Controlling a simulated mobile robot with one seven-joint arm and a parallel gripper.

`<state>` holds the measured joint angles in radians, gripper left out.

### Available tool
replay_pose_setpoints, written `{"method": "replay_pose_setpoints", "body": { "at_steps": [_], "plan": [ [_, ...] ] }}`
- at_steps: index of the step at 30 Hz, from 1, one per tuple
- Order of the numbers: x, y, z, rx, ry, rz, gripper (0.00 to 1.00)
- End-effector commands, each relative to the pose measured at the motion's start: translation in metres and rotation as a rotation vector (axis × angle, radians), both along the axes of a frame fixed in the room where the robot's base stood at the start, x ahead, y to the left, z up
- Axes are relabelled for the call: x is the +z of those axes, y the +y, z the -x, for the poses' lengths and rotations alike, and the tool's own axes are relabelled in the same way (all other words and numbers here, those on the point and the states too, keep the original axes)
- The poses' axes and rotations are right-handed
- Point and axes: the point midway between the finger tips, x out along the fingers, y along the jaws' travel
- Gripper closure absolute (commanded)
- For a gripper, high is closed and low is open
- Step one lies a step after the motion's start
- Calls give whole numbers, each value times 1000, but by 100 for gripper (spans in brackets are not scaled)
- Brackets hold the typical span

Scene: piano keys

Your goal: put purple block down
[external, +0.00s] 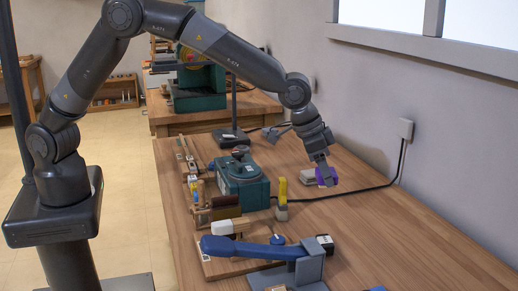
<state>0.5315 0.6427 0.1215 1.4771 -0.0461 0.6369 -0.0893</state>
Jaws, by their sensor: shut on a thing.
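My gripper (326,180) is at the end of my arm, over the right part of the wooden workbench (400,222). It is shut on the purple block (321,176), which shows only in part behind the fingers. The block is at or just above the bench top, close to a small grey object (307,177) on its left. I cannot tell whether the block touches the bench or that object.
A teal machine (242,184) stands left of my gripper, with a yellow-handled tool (282,198) between them. A blue tool (252,249) lies in front. The bench's right front is mostly clear.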

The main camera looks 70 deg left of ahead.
Motion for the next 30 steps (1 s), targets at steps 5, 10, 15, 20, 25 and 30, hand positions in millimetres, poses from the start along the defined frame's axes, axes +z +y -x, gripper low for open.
{"method": "replay_pose_setpoints", "body": {
  "at_steps": [5, 10, 15, 20, 25, 30],
  "plan": [
    [1, 87, -22, 97, 0, 2, 69],
    [1, 165, -30, 181, 1, 3, 69],
    [2, 235, -31, 255, 0, 1, 69],
    [3, 279, -27, 303, -2, 1, 69],
    [1, 302, -24, 326, -3, 0, 69],
    [-14, 328, -32, 333, 1, 0, 69]
  ]
}}
